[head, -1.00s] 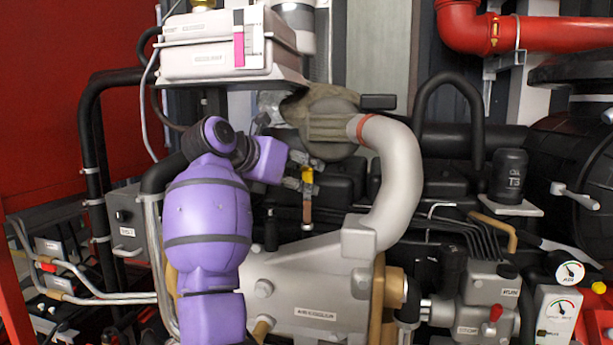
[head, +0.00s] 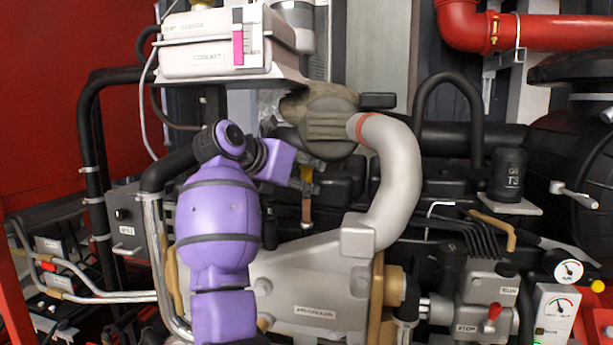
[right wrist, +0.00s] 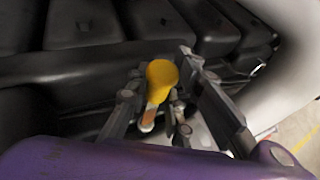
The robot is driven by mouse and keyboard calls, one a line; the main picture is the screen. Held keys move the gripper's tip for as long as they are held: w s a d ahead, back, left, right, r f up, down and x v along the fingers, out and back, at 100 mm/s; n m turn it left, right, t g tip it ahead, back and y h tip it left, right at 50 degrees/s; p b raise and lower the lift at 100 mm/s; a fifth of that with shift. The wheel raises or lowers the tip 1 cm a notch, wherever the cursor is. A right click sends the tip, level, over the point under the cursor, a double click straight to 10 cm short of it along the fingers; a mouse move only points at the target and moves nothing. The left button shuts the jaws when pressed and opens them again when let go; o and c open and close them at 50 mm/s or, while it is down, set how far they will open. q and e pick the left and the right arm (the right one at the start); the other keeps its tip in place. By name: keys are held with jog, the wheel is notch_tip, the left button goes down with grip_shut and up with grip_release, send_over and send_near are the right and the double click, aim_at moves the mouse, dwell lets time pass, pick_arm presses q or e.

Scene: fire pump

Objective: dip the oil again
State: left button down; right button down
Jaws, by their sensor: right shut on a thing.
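The yellow dipstick handle (head: 306,175) sits at the top of an upright brownish tube (head: 306,210) in front of the black engine covers. In the right wrist view the round yellow handle (right wrist: 162,76) is between my right gripper's fingers, with an orange-brown stem running down from it. My right gripper (head: 308,170) reaches in from the left on my purple arm and is shut on the handle. How far the stick sits in the tube cannot be told. My left gripper is not in view.
A thick grey hose (head: 398,180) curves close to the right of the gripper. A white box with a pink strip (head: 212,52) hangs above. A grey housing (head: 305,285) lies below. A red pipe (head: 540,30) runs at the upper right.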

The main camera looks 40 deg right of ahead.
aim_at(306, 194)
notch_tip(306, 194, down, 5)
jog(key=shift+r+b, duration=0.15)
jog(key=shift+b, duration=0.65)
jog(key=shift+r, duration=0.15)
jog(key=c, duration=2)
grip_release()
jog(key=shift+w, duration=0.1)
jog(key=o, duration=0.4)
jog(key=shift+a, duration=0.1)
jog(key=v, duration=1.2)
